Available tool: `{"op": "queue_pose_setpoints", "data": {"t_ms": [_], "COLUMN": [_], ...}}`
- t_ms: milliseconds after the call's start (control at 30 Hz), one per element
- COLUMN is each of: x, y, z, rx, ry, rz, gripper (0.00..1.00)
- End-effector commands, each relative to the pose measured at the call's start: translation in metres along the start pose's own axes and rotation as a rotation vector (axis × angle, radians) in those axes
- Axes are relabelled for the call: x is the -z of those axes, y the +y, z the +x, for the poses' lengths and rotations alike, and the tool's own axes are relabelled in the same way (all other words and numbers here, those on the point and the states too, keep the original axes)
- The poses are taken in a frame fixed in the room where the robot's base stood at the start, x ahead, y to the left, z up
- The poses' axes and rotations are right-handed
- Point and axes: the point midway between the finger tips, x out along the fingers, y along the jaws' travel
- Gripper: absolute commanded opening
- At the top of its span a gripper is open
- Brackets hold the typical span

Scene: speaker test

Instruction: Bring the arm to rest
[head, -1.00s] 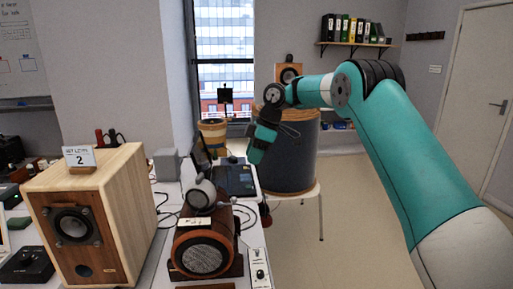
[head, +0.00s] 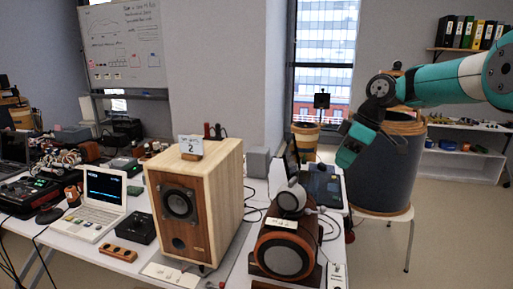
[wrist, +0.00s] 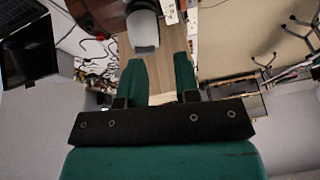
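My arm reaches in from the right in the head view, with teal links and dark joints. My gripper (head: 347,154) hangs at its end, pointing down and left, in front of the large dark drum-shaped cabinet (head: 378,170). In the wrist view, my gripper (wrist: 160,72) shows two teal fingers standing apart with nothing held between them. A wood-toned surface and a small grey-white object (wrist: 143,30) show beyond the fingertips. I cannot tell the exact distance from the gripper to the things below it.
A wooden box speaker (head: 207,205) with a "2" card stands on the white table. A round wooden speaker (head: 285,252) lies right of it, near a dark device (head: 323,186). A laptop (head: 100,200) and electronics crowd the left. Open floor (head: 450,230) lies at the right.

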Motion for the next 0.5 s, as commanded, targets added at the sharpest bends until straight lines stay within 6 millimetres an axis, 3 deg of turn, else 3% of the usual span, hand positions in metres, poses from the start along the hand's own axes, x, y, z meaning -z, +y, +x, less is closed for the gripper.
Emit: {"op": "queue_pose_setpoints", "data": {"t_ms": [33,100,233,400,500], "x": [0.014,0.026,0.028,-0.002,-0.028], "y": [-0.033,-0.078,-0.165,-0.272,-0.318], "z": [-0.006,-0.009,-0.009,0.0,0.008], "rx": [0.009,0.025,0.046,0.058,0.055], "ry": [0.003,0.002,-0.009,-0.04,-0.058], "rz": [0.034,0.106,0.237,0.393,0.466], "gripper": [0.3,0.3,0.3,0.3,0.3]}}
